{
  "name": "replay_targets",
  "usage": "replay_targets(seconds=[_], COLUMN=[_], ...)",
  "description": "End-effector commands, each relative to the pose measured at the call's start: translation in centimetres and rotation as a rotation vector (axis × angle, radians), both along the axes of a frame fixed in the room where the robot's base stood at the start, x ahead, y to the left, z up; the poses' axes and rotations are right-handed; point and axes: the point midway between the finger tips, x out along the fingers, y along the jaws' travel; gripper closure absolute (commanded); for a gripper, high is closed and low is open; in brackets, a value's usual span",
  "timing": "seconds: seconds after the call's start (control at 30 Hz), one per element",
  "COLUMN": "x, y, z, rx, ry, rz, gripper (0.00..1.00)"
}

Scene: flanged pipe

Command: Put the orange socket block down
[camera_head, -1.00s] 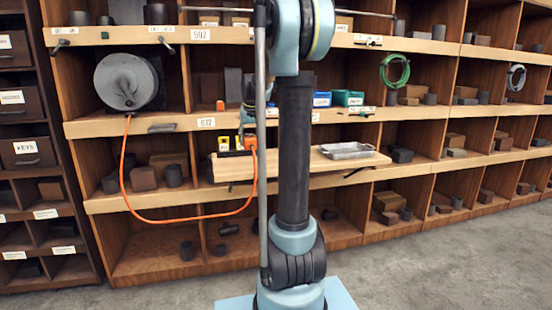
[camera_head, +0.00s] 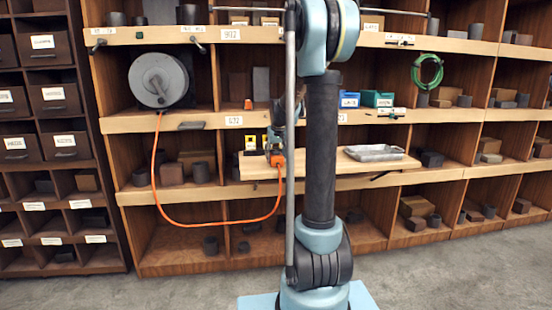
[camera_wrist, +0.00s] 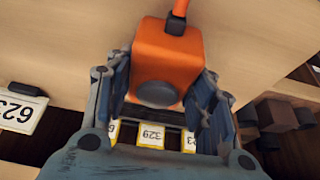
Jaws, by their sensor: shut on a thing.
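The orange socket block (camera_head: 277,160) hangs on an orange cable and shows just over the wooden board (camera_head: 330,164). In the wrist view the block (camera_wrist: 165,58) sits between my fingers, with a grey round boss on its near face and the cable leaving its far end. My gripper (camera_head: 276,146) is shut on the block, partly hidden behind my arm's thin rod in the head view. Pale wood lies behind the block in the wrist view. I cannot tell whether the block touches the board.
Yellow-and-white labelled pieces (camera_wrist: 150,135) stand close by my fingers. A grey metal tray (camera_head: 374,153) lies on the board's right part. The cable droops from a grey reel (camera_head: 158,79) at left. Shelf dividers and dark blocks surround the board.

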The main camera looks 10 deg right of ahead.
Motion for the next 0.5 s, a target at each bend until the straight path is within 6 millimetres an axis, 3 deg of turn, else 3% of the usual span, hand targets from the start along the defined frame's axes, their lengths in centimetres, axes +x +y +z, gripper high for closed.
replay_targets(seconds=[0.1, 0.13, 0.2, 0.5], x=[0.01, 0.01, 0.01, 0.00], y=[-0.01, -0.01, -0.01, -0.02], z=[-0.16, -0.14, -0.13, -0.11], rx=[0.000, 0.000, 0.000, 0.000], ry=[0.000, 0.000, 0.000, 0.000], rz=[0.000, 0.000, 0.000, 0.000], gripper=[0.84, 0.44, 0.30, 0.30])
